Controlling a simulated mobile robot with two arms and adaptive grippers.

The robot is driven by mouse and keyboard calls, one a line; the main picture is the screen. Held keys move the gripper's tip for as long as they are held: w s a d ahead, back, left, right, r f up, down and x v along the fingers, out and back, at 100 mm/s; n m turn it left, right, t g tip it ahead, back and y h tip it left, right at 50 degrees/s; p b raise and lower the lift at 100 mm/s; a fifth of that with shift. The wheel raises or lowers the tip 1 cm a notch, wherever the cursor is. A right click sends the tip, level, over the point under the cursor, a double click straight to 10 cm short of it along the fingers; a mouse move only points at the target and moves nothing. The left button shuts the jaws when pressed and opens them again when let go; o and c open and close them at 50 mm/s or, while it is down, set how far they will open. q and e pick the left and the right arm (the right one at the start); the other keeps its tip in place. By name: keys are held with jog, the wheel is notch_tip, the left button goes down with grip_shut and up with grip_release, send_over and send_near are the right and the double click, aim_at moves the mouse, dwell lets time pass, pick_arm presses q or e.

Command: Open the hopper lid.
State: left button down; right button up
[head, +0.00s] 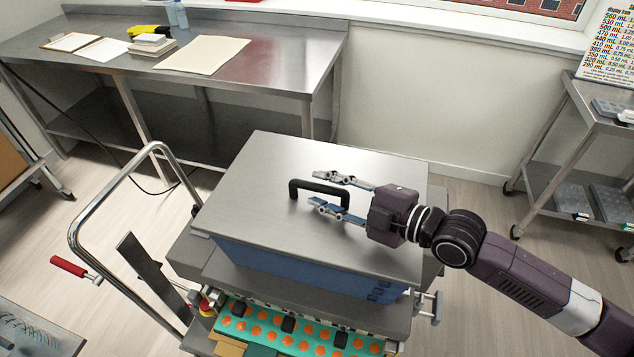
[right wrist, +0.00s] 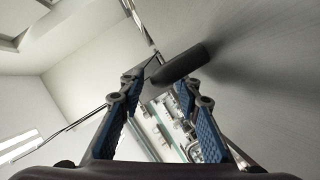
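The hopper lid (head: 265,165) is a flat grey metal plate lying closed on the blue hopper (head: 290,262). A black handle (head: 319,187) stands up from the lid. My right gripper (head: 326,190) is open, with one finger on the far side of the handle and one on the near side in the head view. In the right wrist view the handle (right wrist: 183,64) shows ahead of the open fingers (right wrist: 160,85). I cannot tell whether the fingers touch it. My left gripper is not in view.
A steel table (head: 270,65) with papers and boxes stands behind on the left. A wheeled cart (head: 575,135) stands on the right. A curved metal push bar (head: 120,180) and a red-handled lever (head: 70,266) stick out left of the hopper. An orange-dotted teal tray (head: 270,330) lies in front.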

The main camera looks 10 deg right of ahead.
jog(key=shift+x, duration=1)
jog(key=shift+c, duration=0.6)
grip_shut()
